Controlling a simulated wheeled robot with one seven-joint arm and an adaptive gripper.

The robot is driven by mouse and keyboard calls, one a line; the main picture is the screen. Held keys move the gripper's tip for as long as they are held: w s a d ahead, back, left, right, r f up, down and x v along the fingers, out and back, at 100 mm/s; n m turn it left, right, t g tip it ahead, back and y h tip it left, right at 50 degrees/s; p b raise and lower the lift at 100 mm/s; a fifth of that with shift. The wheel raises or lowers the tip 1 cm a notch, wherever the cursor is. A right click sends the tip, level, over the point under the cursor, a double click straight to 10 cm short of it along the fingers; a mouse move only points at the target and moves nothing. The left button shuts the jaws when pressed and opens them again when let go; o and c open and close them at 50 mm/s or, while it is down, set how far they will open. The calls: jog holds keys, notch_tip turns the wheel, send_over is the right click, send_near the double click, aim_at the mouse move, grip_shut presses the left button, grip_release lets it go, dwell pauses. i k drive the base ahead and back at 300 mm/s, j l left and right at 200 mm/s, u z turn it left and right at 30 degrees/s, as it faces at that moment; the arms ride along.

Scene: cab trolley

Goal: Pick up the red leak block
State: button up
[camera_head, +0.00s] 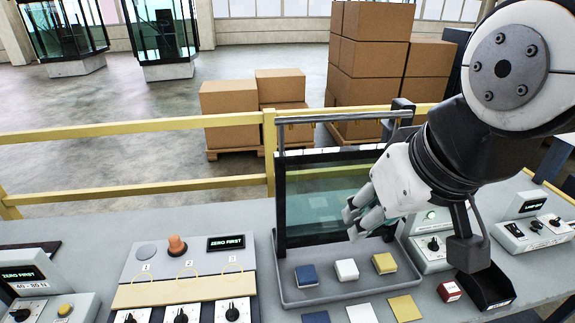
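A small red block (450,291) with a pale marked top sits on the grey bench at the right. It is likely the red leak block, though its marking is too small to read. It stands just left of a black open-topped bin. My gripper (352,223) is above and left of it, in front of the clear screen. Its two grey fingertips point down and left and look apart, with nothing seen between them. The red block is clear of my gripper.
A grey tray (333,293) holds blue, white and yellow blocks, with matching coloured squares in front. A framed clear screen (320,205) stands behind it. The black bin (492,287) and control boxes (530,233) are at right. A panel (187,268) is at left.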

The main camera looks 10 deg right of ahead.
aim_at(448, 291)
jog(key=l+z, duration=0.15)
jog(key=z, duration=1)
jog(key=k+j+z, duration=0.2)
jog(key=k+j, duration=0.1)
jog(key=k, duration=0.1)
